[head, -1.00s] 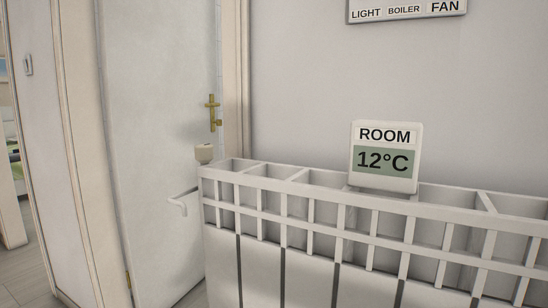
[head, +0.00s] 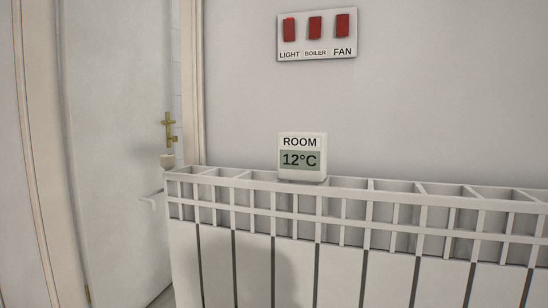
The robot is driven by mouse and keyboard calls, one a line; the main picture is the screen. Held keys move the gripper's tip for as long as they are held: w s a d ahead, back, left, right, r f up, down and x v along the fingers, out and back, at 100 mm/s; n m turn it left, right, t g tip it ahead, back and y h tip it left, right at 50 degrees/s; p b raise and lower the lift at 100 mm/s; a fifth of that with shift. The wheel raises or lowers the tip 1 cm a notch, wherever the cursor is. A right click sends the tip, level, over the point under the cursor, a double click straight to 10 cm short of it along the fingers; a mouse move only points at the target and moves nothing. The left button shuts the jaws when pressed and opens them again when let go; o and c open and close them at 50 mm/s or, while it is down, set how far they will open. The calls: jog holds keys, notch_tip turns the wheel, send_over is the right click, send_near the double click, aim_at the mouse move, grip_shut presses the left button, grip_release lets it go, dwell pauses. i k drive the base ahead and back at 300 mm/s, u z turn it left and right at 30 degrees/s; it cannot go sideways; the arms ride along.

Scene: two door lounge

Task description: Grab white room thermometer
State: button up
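The white room thermometer (head: 302,157) stands upright on top of the white radiator in the head view, a little right of the middle. It is a small white block with the word ROOM above a grey-green display reading 12°C. Nothing covers its front. My gripper is not in view.
The white radiator (head: 340,265) runs along the wall, with an open grid top. A switch panel (head: 317,35) with three red switches marked LIGHT, BOILER and FAN hangs above. A white door (head: 115,150) with a brass handle is at left.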

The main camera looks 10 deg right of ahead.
aim_at(303, 156)
jog(key=u, duration=0.65)
jog(key=k, duration=0.7)
jog(key=u, duration=0.6)
